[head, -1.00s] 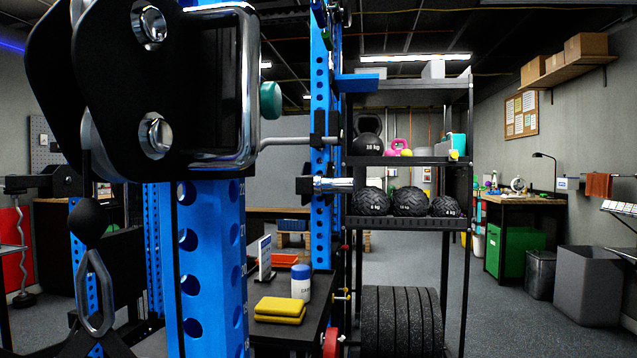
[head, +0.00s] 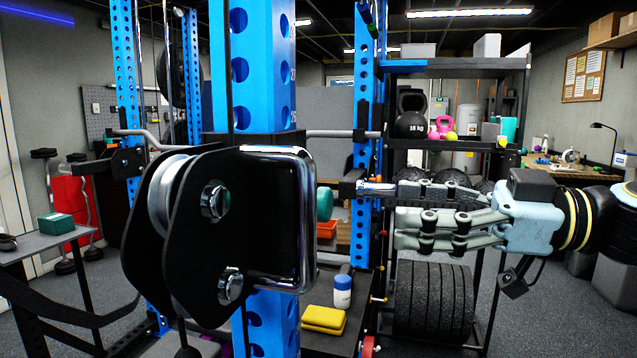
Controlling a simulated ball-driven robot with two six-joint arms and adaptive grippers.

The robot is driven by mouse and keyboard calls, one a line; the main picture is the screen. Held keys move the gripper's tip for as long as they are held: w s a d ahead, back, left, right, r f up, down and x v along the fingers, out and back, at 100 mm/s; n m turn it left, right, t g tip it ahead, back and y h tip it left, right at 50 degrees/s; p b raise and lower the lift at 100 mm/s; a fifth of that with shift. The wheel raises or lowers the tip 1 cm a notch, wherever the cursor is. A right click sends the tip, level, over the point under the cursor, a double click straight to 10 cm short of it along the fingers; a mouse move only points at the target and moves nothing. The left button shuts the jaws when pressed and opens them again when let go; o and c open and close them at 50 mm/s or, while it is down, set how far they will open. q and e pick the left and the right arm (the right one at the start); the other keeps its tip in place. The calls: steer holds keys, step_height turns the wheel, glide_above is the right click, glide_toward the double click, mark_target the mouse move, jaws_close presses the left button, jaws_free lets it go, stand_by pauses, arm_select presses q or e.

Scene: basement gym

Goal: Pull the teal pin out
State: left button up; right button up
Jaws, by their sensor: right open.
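The teal pin (head: 324,204) shows as a round teal knob at the right side of the chrome-framed carriage (head: 310,225) on the blue upright. Its shaft is hidden by the carriage, so I cannot see how deep it sits. A black pulley bracket (head: 175,240) with two large bolts is on the carriage's left. My right gripper (head: 398,214) comes in from the right, its fingers pointing left towards the knob. It is open and empty, with a clear gap in the picture between fingertips and knob. My left gripper is not in view.
A metal peg (head: 375,188) on the rear blue upright (head: 364,130) appears close to the fingertips. Behind the gripper is a black rack (head: 460,66) with a kettlebell (head: 411,124) and tyres (head: 433,300).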

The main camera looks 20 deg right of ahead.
mark_target(330, 203)
steer(key=p+x, duration=0.4)
steer(key=x, duration=0.5)
steer(key=shift+w+r, duration=0.1)
steer(key=shift+w+a+f, duration=0.2)
steer(key=shift+w+a, duration=0.2)
steer(key=shift+a, duration=0.25)
jaws_close()
